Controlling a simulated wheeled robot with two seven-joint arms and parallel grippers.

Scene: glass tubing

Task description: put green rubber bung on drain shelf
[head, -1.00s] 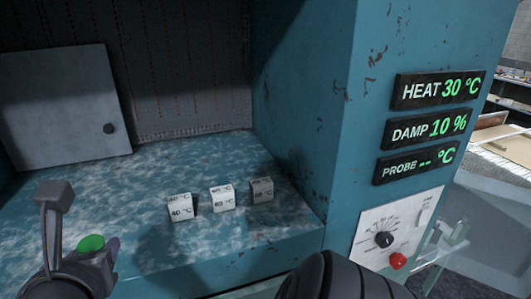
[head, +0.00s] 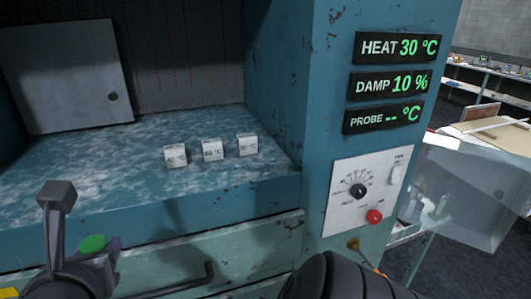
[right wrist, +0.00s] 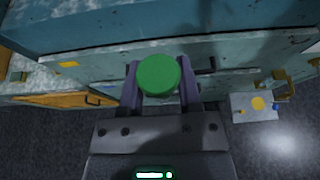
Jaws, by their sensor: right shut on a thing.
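The green rubber bung (head: 91,243) is at the lower left of the head view, between the fingers of my right gripper (head: 95,252). In the right wrist view the bung (right wrist: 159,75) shows as a round green face between the two purple fingers of the gripper (right wrist: 159,82), which is shut on it. The bung is held up in front of the blue cabinet, clear of any surface. I cannot pick out a drain shelf in either view. My left gripper is not in view.
The blue cabinet's open chamber has a mottled floor (head: 110,182) with three white labelled cubes (head: 212,150) and a grey panel (head: 70,80) at the back. Below is a drawer handle (head: 208,272). A dial panel (head: 365,190) and a clear box (head: 465,195) are at right.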

